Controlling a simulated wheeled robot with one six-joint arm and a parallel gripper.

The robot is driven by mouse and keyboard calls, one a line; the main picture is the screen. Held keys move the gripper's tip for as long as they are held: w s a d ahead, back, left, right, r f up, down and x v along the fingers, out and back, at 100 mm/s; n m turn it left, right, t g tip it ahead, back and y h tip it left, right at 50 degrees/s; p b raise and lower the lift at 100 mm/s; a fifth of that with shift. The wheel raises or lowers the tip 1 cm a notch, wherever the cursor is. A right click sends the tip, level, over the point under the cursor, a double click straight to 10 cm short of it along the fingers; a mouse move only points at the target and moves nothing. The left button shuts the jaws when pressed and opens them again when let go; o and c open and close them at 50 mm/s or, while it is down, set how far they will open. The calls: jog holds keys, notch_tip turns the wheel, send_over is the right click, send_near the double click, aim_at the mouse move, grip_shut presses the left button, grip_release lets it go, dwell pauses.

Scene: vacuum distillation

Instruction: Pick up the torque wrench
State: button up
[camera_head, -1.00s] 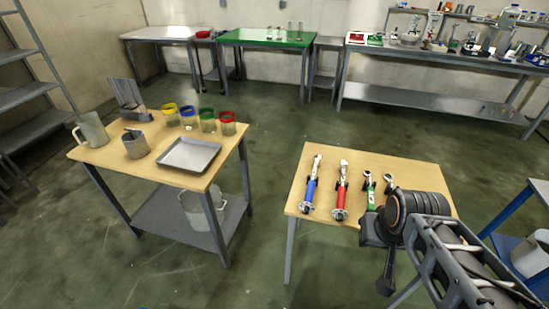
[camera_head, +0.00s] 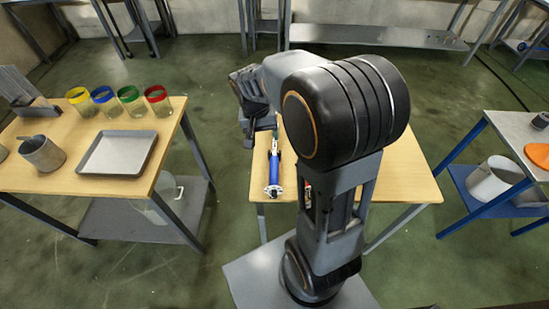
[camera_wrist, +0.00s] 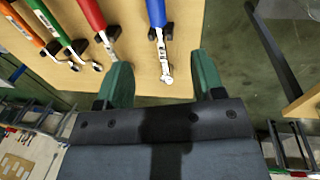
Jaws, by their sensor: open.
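Several wrenches lie side by side on a wooden table (camera_head: 405,180). In the wrist view they have a blue handle (camera_wrist: 157,14), a red handle (camera_wrist: 92,14), a green handle (camera_wrist: 50,22) and an orange handle (camera_wrist: 20,26), all in dark holders. The blue-handled wrench (camera_head: 274,172) also shows in the head view; my arm hides most of the others. My gripper (camera_wrist: 163,68) is open and empty, with green fingers. In the wrist view the blue wrench's metal head appears between the fingertips, apart from both; the height gap cannot be told.
A wooden table at left holds a grey tray (camera_head: 118,153), a metal cup (camera_head: 41,153) and several jars with coloured rims. At right a blue-framed cart (camera_head: 480,192) carries a white bucket (camera_head: 492,180). Open floor lies between the tables.

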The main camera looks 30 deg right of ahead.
send_near(274, 159)
jog(key=shift+m, duration=0.3)
notch_tip(274, 159, down, 5)
jog(key=shift+d+f+b, duration=0.2)
jog(key=shift+b, duration=0.1)
jog(key=shift+s+d+f, duration=0.1)
jog(key=shift+d+f, duration=0.1)
jog(key=shift+f, duration=0.8)
jog(key=shift+s+d+f, duration=0.15)
jog(key=shift+d+f, duration=0.05)
jog(key=shift+f, duration=0.8)
jog(key=shift+s+d+f, duration=0.1)
jog(key=shift+d+f, duration=0.1)
jog(key=shift+f, duration=0.8)
jog(key=shift+r, duration=0.1)
grip_shut()
